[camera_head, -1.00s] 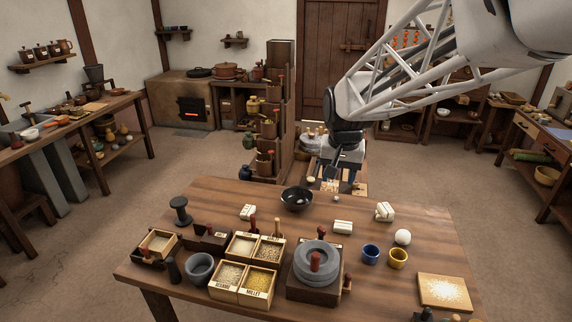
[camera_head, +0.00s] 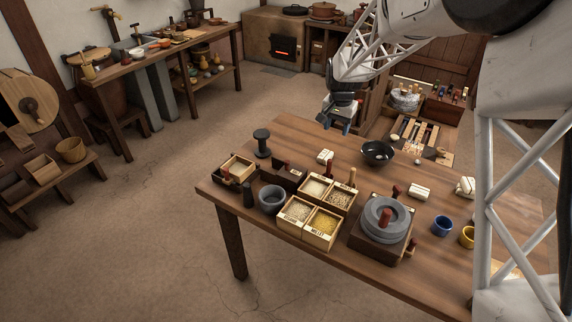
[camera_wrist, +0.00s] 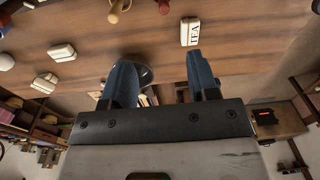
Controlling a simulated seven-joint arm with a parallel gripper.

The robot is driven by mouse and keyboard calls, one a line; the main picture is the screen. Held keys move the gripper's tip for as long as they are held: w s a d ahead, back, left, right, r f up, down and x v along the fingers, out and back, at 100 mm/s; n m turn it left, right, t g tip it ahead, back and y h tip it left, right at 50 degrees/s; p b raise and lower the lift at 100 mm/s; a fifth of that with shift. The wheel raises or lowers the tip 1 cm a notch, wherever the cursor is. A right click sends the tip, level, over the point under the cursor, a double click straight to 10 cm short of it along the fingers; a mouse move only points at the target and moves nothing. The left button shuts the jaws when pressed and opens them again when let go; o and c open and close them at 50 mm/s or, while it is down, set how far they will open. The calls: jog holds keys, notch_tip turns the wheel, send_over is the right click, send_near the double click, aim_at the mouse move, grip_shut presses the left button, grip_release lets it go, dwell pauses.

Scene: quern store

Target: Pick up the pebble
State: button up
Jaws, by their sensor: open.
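I cannot pick out the pebble with certainty. A dark bowl (camera_head: 368,158) stands near the far edge of the table (camera_head: 290,132), and a small pale spot (camera_head: 390,161) shows at its near right side, too small to identify. My gripper (camera_head: 336,124) is open and raised above the table's far side, to the left of the bowl. In the wrist view my gripper (camera_wrist: 160,60) has its two blue fingers spread with nothing between them. The bowl also shows there (camera_wrist: 146,74), partly hidden by the left finger.
A white block (camera_head: 325,156), marked TEA in the wrist view (camera_wrist: 190,32), lies left of the bowl. Grain boxes (camera_head: 311,222) and a stone quern (camera_head: 383,222) stand nearer. Blue (camera_head: 442,226) and yellow (camera_head: 467,237) cups are at right. Slatted crate (camera_head: 421,134) stands behind the table.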

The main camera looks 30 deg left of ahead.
jog(key=shift+g, duration=0.3)
jog(key=a+f, duration=0.5)
jog(key=a, duration=0.1)
jog(key=a+f, duration=0.5)
jog(key=a, duration=0.2)
jog(key=a+f, duration=0.5)
jog(key=a, duration=0.1)
jog(key=shift+s+a+f, duration=0.15)
jog(key=shift+s+a, duration=0.05)
jog(key=shift+s, duration=0.05)
jog(key=shift+f, duration=0.1)
jog(key=shift+f, duration=1.2)
jog(key=shift+f, duration=0.1)
jog(key=shift+w+d+f, duration=0.1)
jog(key=shift+w+f, duration=0.05)
jog(key=shift+f, duration=2.35)
jog(key=shift+c, duration=0.3)
